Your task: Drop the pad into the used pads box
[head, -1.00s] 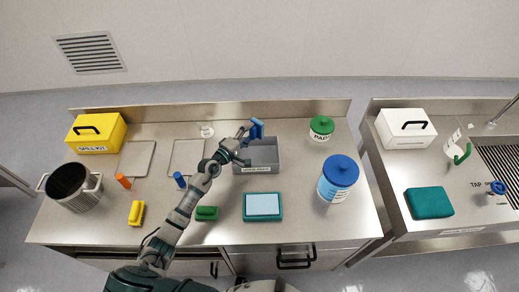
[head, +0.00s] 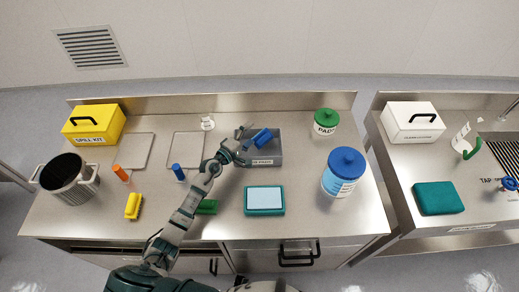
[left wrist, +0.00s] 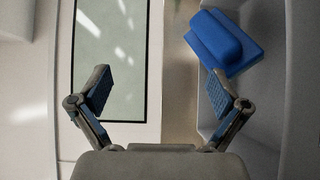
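The blue pad (head: 262,137) lies tilted inside the grey used pads box (head: 277,158), towards its back. In the left wrist view the pad (left wrist: 222,42) rests beyond the right finger, inside the box wall (left wrist: 268,85). My left gripper (head: 242,143) is at the left side of the box. In the left wrist view the gripper (left wrist: 160,92) has its two fingers wide apart with nothing between them. My right gripper is not in view.
Around the box stand a green-lidded pads jar (head: 326,122), a blue-lidded tub (head: 343,173) and a teal tray (head: 264,201). Two flat plates (head: 185,149) (head: 134,150), orange and blue bottles, a pot (head: 68,178) and a yellow spill kit (head: 94,125) are left.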

